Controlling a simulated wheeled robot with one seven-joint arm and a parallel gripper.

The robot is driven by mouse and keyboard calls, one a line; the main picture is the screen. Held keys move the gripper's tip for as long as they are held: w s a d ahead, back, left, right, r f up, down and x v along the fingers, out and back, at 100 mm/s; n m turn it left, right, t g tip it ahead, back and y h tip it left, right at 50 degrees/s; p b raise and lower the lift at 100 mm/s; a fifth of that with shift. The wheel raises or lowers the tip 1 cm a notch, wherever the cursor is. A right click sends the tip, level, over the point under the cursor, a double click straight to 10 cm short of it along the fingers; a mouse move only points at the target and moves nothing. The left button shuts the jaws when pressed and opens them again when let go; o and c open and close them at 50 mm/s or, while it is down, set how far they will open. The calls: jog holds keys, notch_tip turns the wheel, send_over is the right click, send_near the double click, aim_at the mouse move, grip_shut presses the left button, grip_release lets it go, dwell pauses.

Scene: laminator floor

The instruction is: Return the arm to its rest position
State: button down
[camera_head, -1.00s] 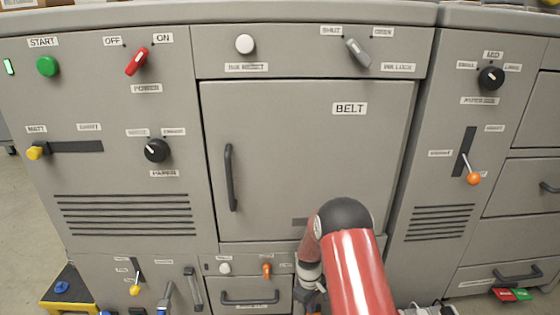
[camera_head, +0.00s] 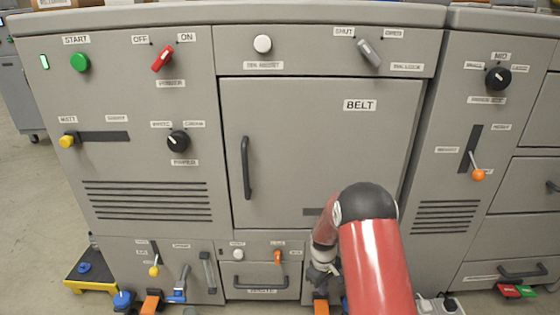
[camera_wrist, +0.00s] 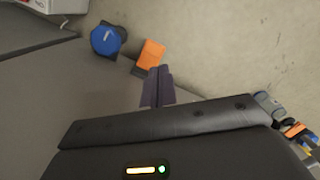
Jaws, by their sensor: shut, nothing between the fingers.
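My gripper (camera_wrist: 158,88) shows in the wrist view with its dark fingers together and nothing between them. It points down toward the floor beside the machine's grey front. In the head view my red arm reaches down at the lower right, in front of the BELT door (camera_head: 310,150). A blue round pedal (camera_wrist: 106,40) and an orange pedal (camera_wrist: 151,54) lie beyond the fingertips in the wrist view.
The grey machine fills the front, with a green START button (camera_head: 80,62), a red power switch (camera_head: 162,58) and a WASTE drawer (camera_head: 261,282). A yellow step (camera_head: 82,286) stands at the lower left. Open floor (camera_head: 30,190) shows at the left.

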jog(key=s+d+r+m+t+p, duration=0.15)
jog(key=s+r, duration=0.35)
jog(key=r, duration=0.9)
jog(key=s+r+m+t+b, duration=0.15)
jog(key=s+r, duration=0.25)
jog(key=r, duration=1)
jog(key=s+r+m+t+p, duration=0.1)
jog(key=s+r, duration=0.4)
jog(key=s, duration=0.5)
jog(key=s+r+m+t+p, duration=0.1)
jog(key=s+r, duration=0.4)
jog(key=s, duration=0.5)
jog(key=m+t, duration=0.1)
jog(key=m, duration=0.1)
jog(key=shift+s+r+m+y, duration=0.2)
jog(key=shift+s+m+y, duration=0.1)
jog(key=shift+m+y, duration=0.1)
jog(key=c, duration=2.1)
grip_release()
